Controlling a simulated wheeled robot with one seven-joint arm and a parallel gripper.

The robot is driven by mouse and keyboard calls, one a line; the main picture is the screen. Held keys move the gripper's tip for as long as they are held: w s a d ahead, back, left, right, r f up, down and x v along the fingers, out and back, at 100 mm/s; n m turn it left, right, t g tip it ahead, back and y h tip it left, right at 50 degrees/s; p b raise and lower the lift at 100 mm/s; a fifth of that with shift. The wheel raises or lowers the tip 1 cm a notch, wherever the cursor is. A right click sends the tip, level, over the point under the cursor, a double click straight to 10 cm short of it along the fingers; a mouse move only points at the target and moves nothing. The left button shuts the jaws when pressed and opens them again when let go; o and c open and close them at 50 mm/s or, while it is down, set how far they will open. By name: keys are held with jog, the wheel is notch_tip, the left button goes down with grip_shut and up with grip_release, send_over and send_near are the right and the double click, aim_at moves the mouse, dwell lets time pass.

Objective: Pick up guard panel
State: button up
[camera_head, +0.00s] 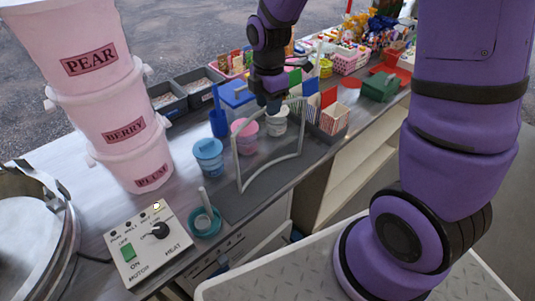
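The guard panel is a clear sheet in a pale grey frame (238,165). It stands upright, a little tilted in the picture, on a dark grey mat (243,204) on the counter. My gripper (272,106) points down at the middle of the panel's top edge. Its fingertips overlap that edge in the picture; whether they touch or clasp it I cannot tell. The fingers are small and dark, so their opening is unclear.
Pink, white and blue tubs (208,156) stand behind and left of the panel. A control box (148,244), a teal cup (205,222) and stacked pink labelled buckets (100,75) are left. Striped bags and sweet trays crowd the right. A metal pan (30,230) is far left.

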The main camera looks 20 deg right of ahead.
notch_tip(320, 180, down, 5)
jog(key=shift+a+f, duration=0.1)
dwell(0.3)
jog(key=shift+c, duration=0.4)
grip_shut()
